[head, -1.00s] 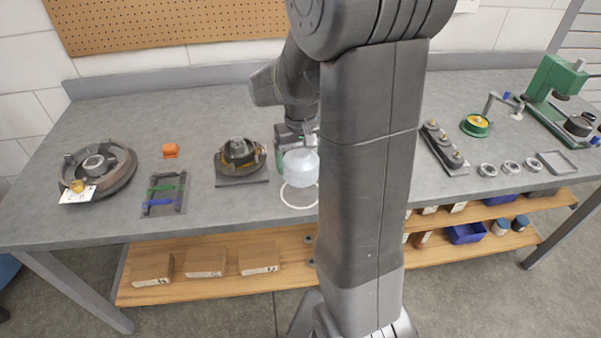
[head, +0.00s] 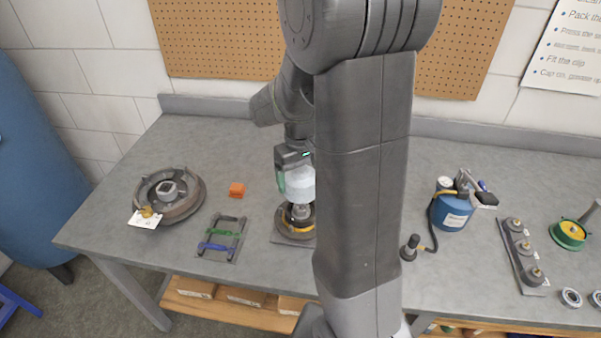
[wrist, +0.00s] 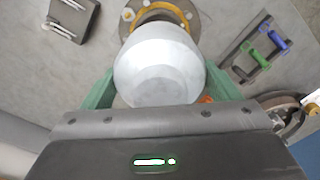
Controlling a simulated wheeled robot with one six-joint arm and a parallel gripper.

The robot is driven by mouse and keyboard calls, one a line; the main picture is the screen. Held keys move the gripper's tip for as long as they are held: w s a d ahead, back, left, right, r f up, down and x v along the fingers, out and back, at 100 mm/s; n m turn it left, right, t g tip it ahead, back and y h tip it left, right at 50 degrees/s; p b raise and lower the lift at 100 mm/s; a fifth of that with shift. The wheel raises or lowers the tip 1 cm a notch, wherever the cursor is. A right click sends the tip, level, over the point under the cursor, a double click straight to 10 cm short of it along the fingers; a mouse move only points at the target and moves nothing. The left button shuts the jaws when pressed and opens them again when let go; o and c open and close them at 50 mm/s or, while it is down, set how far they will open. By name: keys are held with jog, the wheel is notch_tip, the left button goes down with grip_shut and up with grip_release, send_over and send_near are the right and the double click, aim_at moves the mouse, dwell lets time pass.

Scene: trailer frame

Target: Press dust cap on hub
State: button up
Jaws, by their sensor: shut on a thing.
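My gripper (head: 294,183) is shut on a pale, cup-shaped piece (head: 301,186), which I cannot surely identify as the dust cap. In the head view the piece is just above the hub (head: 299,218) on its dark base plate. In the wrist view the pale piece (wrist: 160,68) fills the space between the green fingers (wrist: 158,92) and covers most of the hub; part of the hub's tan flange (wrist: 151,10) shows beyond it. I cannot tell whether piece and hub touch. My arm hides the area to their right.
A dark drum (head: 185,213) with a tag stands at the left. A blue canister (head: 453,212) with a hose and a rack of small parts (head: 522,253) stand right of my arm.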

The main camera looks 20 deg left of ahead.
jog(key=shift+s+f+b, duration=0.1)
jog(key=shift+f+b, duration=0.25)
jog(key=shift+f, duration=0.1)
jog(key=shift+d+f+b, duration=0.1)
jog(key=shift+f+b, duration=1.95)
jog(key=shift+f, duration=0.7)
jog(key=shift+f, duration=0.1)
jog(key=o, duration=0.9)
jog(key=shift+r+p, duration=2.75)
jog(key=shift+r, duration=0.8)
